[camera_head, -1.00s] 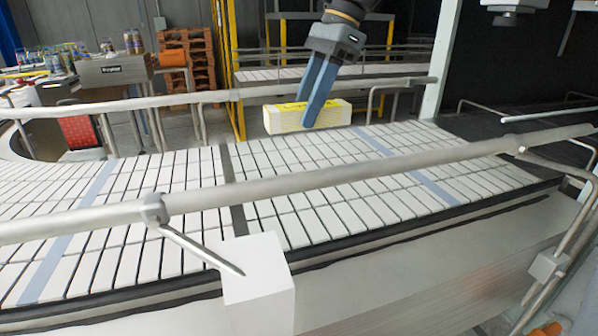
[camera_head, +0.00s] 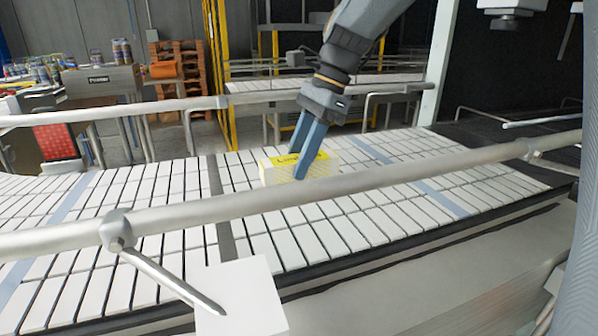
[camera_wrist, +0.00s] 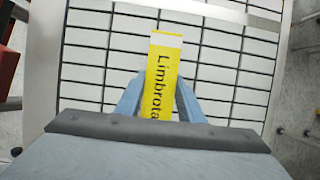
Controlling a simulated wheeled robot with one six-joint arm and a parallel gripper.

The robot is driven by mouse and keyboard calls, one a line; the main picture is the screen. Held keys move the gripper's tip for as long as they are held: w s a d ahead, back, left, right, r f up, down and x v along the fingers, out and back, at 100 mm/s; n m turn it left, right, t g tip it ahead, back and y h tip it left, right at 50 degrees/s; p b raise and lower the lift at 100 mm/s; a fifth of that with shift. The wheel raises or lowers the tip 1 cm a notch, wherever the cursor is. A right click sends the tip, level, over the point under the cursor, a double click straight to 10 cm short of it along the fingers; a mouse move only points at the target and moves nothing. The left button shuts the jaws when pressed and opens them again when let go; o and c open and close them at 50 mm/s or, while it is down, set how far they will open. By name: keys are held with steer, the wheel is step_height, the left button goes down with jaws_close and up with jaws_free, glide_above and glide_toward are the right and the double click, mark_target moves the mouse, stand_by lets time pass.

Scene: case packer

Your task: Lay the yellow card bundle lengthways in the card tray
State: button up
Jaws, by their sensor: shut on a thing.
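The yellow card bundle (camera_head: 318,166) is a pale yellow block with a bright yellow label. I cannot make out the card tray in either view.
The white slatted conveyor (camera_head: 130,190) spans the scene. A grey guard rail (camera_head: 250,205) crosses in front of the bundle, with a white block (camera_head: 240,297) below it. A rear rail (camera_head: 110,114) runs behind. A table with cans (camera_head: 100,80) stands at the back left.

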steer(key=shift+f+p, duration=0.3)
steer(key=shift+f, duration=1.35)
steer(key=shift+f, duration=0.1)
steer(key=o, duration=1.1)
steer(key=shift+o, duration=0.2)
